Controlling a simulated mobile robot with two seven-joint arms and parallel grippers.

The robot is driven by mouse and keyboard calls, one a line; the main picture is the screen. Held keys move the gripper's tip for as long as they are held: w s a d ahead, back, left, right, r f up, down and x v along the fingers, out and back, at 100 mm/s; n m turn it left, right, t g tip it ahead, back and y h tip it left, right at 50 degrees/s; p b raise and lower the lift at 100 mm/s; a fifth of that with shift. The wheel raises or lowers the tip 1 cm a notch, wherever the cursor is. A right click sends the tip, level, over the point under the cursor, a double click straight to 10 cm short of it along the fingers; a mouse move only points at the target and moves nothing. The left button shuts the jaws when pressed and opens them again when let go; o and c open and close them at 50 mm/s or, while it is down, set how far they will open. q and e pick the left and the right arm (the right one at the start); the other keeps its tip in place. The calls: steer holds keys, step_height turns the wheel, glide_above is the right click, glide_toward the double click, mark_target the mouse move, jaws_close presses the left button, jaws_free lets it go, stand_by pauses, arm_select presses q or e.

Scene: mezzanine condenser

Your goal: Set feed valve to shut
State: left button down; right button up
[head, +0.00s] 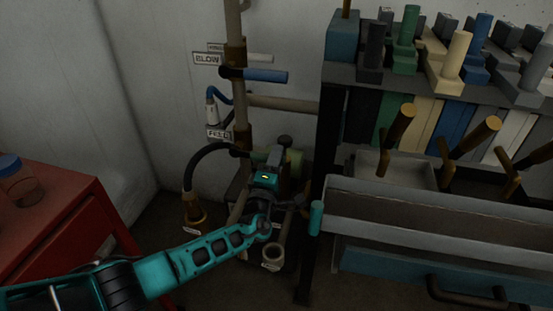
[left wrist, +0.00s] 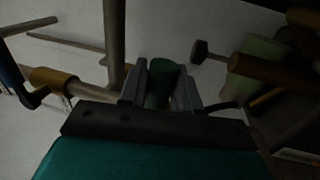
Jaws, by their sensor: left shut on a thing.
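The FEED sign (head: 218,134) is on the wall beside a vertical pipe (head: 240,110). A brass valve body (head: 240,150) sits on this pipe just below the sign. My left gripper (head: 272,163) is at the right of that valve, reaching up from below. In the left wrist view its two fingers (left wrist: 160,92) are shut on a dark green lever grip (left wrist: 160,80), one finger on each side. The gripper hides most of the lever in the head view, so its exact angle is hard to tell. My right gripper is not in view.
Above, a blue lever (head: 265,75) sticks out right near the BLOW sign (head: 207,58). A pale green rounded body (head: 294,160) is close behind the gripper. A rack with troughs (head: 420,215) stands right, a red cabinet (head: 50,205) left. A hose (head: 200,155) hangs left.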

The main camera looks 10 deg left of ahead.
arm_select(q)
steer(key=shift+f, duration=0.15)
steer(key=c, duration=0.9)
jaws_free()
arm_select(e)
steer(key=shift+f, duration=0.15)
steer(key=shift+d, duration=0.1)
arm_select(q)
steer(key=shift+s, duration=0.55)
steer(key=s, duration=0.4)
steer(key=s+f+p, duration=0.1)
steer(key=s, duration=0.2)
steer(key=s+f+p, duration=0.1)
steer(key=s, duration=0.3)
steer(key=shift+s+a+f, duration=0.2)
steer(key=shift+s+a, duration=0.05)
steer(key=shift+s, duration=0.1)
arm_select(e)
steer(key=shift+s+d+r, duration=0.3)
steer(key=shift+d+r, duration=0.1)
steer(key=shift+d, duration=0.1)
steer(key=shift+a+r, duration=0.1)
